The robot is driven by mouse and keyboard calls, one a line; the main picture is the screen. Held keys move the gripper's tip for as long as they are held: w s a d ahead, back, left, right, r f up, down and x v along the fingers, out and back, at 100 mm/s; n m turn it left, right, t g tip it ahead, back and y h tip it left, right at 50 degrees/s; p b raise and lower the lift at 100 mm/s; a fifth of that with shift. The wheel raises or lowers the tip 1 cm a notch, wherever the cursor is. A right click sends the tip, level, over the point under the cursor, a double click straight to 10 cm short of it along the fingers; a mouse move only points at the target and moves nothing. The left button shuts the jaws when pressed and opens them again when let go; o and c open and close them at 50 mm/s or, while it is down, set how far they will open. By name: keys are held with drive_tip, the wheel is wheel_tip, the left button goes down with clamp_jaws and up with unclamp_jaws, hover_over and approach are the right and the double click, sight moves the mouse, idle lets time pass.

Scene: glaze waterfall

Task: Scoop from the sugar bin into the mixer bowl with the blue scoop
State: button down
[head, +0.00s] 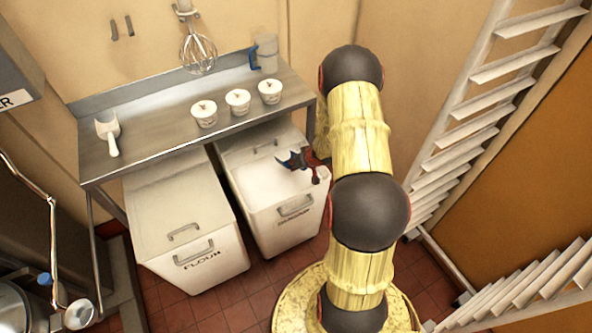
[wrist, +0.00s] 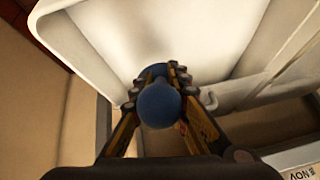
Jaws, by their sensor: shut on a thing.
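The sugar bin (head: 290,228) is the right-hand white bin under the steel table. Its top looks open, with white contents inside; its front label is too small to read. My gripper (head: 305,163) is over the bin's right side. In the wrist view, my gripper (wrist: 158,85) is shut on the blue scoop (wrist: 158,106), whose rounded blue end faces the camera. The scoop's bowl is mostly hidden, so its load cannot be told. A white bin wall (wrist: 90,45) lies beyond the fingers. A metal bowl (head: 14,308), likely the mixer bowl, is partly cut off at lower left.
The closed flour bin (head: 180,215) stands left of the sugar bin. The steel table (head: 160,120) above holds a white scoop (head: 108,130), several small tubs (head: 238,101) and a jug (head: 266,53). A white slatted rack (head: 470,130) stands at right.

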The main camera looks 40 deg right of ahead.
drive_tip(key=shift+s+a+r+t+h+b, duration=0.15)
drive_tip(key=shift+s+r+t+b, duration=0.4)
drive_tip(key=shift+r, duration=1.15)
drive_tip(key=shift+s+a+r+t+h+b, duration=0.2)
drive_tip(key=shift+r+b, duration=0.45)
drive_tip(key=shift+r, duration=1)
drive_tip(key=shift+s+d+r+t+h+b, duration=0.1)
drive_tip(key=shift+s+r+t+b, duration=0.4)
drive_tip(key=shift+r, duration=1.2)
drive_tip(key=shift+w, duration=0.1)
